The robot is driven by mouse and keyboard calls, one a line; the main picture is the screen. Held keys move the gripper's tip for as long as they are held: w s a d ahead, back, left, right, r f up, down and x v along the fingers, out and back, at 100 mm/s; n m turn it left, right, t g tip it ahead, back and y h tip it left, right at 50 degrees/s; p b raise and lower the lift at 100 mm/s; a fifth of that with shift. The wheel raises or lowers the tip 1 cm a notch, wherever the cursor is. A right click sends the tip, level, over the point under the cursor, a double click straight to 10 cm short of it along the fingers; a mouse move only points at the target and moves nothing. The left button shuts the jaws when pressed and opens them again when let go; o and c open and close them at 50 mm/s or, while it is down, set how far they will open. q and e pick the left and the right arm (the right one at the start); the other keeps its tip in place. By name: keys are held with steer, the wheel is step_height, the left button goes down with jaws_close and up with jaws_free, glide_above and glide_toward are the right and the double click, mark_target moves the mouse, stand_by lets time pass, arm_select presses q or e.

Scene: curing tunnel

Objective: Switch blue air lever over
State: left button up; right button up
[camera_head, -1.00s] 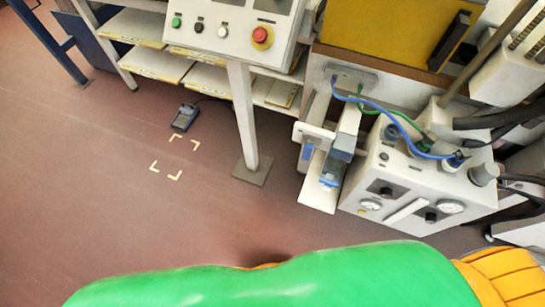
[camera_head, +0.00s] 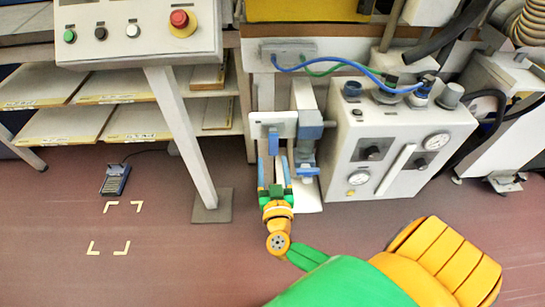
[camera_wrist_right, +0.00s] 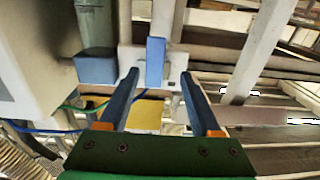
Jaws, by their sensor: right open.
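The blue lever (camera_head: 273,141) hangs down from a white plate at the left of the white air unit. It also shows in the right wrist view (camera_wrist_right: 155,62), upright in that picture against the white plate. My right gripper (camera_head: 273,165) is just below the lever in the head view, pointing at it. In the right wrist view its two dark fingers (camera_wrist_right: 159,74) are spread, with the lever between their tips in the picture and clear space on both sides. The gripper is empty; I cannot tell how far the tips are from the lever. My left gripper is not in view.
A blue-grey fitting (camera_head: 309,128) sits close right of the lever. The white air unit (camera_head: 400,140) carries gauges, knobs and blue and green hoses. A control panel (camera_head: 130,30) with a red button stands at left on a leg (camera_head: 185,140).

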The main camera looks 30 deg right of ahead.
mark_target(273, 147)
steer(key=shift+m+g+h, duration=0.3)
steer(key=shift+g+h, duration=0.1)
steer(key=b+x, duration=0.1)
steer(key=x, duration=0.6)
steer(key=shift+d, duration=0.25)
jaws_close()
stand_by(0.6)
